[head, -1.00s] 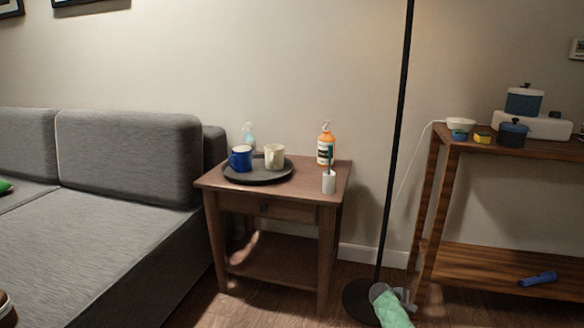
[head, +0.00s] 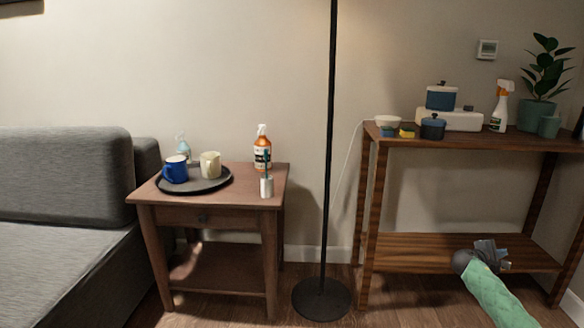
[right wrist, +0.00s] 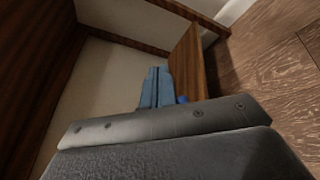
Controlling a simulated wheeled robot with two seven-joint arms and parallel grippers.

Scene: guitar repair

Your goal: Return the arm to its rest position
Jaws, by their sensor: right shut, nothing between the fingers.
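My right gripper (head: 490,250) is in the lower right of the head view, in front of the lower shelf of the wooden rack (head: 400,248). Its forearm has a green sleeve. In the right wrist view its fingers (right wrist: 155,88) are together, with nothing held between them. A small blue piece (right wrist: 182,99) shows just beside the fingers there; it is too small to name. My left gripper is not in view.
A floor lamp (head: 329,150) stands between the rack and the side table (head: 225,207). The table holds a tray (head: 213,186) with a blue mug (head: 175,170) and a cream mug (head: 210,164). A grey sofa (head: 60,180) is at left. Pots and a spray bottle (head: 501,106) stand on the rack.

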